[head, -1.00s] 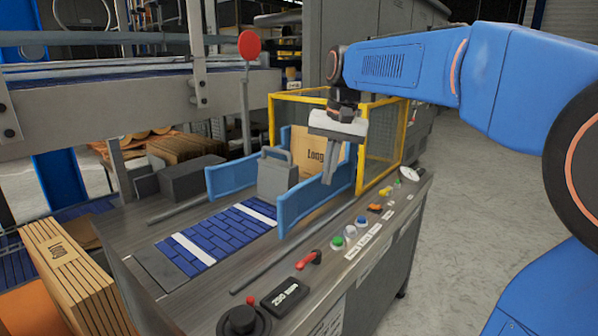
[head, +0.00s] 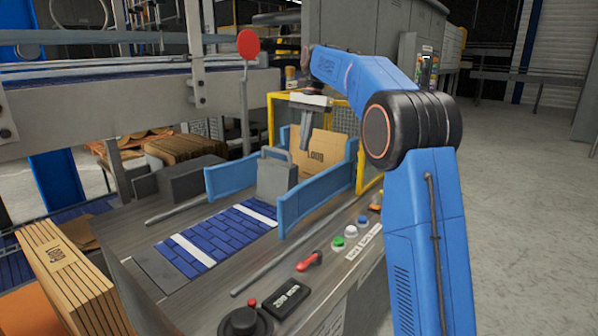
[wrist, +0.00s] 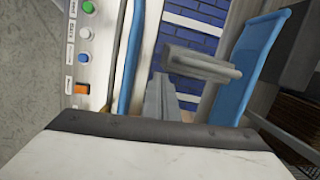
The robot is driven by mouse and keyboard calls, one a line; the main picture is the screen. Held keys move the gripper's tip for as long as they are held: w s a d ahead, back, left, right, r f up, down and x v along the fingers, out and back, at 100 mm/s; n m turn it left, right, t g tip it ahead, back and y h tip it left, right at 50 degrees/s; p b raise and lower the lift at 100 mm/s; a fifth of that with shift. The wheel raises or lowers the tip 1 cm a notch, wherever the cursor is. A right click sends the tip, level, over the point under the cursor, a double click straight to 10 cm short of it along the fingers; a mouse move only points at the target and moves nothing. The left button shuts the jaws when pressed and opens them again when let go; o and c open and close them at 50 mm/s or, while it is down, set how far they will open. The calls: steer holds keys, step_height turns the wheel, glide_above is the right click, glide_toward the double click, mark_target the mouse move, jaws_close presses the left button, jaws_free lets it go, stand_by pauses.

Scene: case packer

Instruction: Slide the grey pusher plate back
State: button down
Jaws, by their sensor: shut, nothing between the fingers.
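The grey pusher plate (head: 277,181) stands upright across the bed between two blue side guides, with a handle along its top. Behind it stands a cardboard box (head: 325,150) marked "LONG", with its flap up. My gripper (head: 305,146) is shut and empty, its fingers pointing down in front of the box, above and a little behind the plate. In the wrist view a grey bar (wrist: 203,64), apparently the plate's handle, lies close to the fingers. I cannot tell if they touch. The plate's lower part is hidden there.
The blue near guide (head: 312,205) and far guide (head: 232,176) flank the bed. A yellow-framed mesh guard (head: 366,165) surrounds the back end. Buttons and a red lever (head: 309,261) line the front edge. The blue slatted bed (head: 215,236) before the plate is clear.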

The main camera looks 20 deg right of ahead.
mark_target(297, 171)
steer(key=w+f+m, duration=0.1)
steer(key=w+f, duration=0.1)
steer(key=w, duration=0.3)
step_height(297, 171, down, 10)
steer(key=s+a, duration=0.1)
steer(key=shift+s+a+r+g, duration=0.25)
steer(key=shift+s+g, duration=0.05)
steer(key=shift+a, duration=0.1)
steer(key=s+a, duration=1.2)
steer(key=a, duration=0.5)
steer(key=s+a, duration=1.2)
steer(key=a, duration=0.4)
steer(key=shift+s+a, duration=0.2)
steer(key=shift+a, duration=0.2)
